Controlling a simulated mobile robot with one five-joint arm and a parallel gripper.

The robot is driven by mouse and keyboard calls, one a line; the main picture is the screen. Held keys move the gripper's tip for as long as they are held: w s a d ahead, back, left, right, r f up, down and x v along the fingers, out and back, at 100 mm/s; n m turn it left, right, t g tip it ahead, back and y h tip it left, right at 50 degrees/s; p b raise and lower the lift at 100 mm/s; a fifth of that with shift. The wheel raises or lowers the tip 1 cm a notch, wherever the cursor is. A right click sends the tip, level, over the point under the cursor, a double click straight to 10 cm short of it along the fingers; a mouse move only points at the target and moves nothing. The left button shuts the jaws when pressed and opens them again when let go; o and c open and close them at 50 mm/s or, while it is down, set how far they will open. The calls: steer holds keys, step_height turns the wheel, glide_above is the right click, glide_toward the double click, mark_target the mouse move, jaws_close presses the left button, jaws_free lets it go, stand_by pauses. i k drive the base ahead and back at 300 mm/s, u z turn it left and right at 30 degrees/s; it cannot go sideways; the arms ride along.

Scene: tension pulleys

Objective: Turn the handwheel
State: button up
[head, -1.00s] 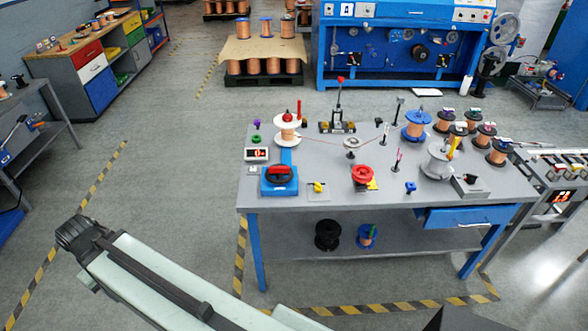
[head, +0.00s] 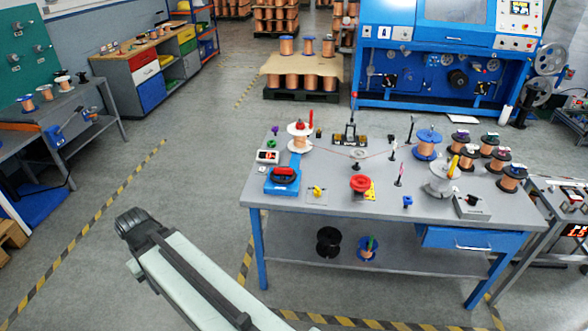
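A small red round wheel-like part (head: 360,184), most likely the handwheel, stands near the front middle of the grey workbench (head: 330,198), beside a yellow tag (head: 370,190). A blue box with a red and dark handle (head: 284,178) sits to its left, near the bench's front left corner. My pale green arm link with a dark joint enters from the bottom, in front of and left of the bench. My gripper is not in view, and nothing of my arm touches the bench parts.
Copper spools (head: 490,146) crowd the bench's right side. A white spool (head: 300,138) and a clamp-like stand (head: 350,133) are at the back. Another bench (head: 90,100) is at left. Open floor (head: 190,175) lies between them.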

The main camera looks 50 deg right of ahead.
mark_target(282, 172)
steer(key=z, duration=0.2)
steer(key=i, duration=1)
steer(key=u, duration=0.05)
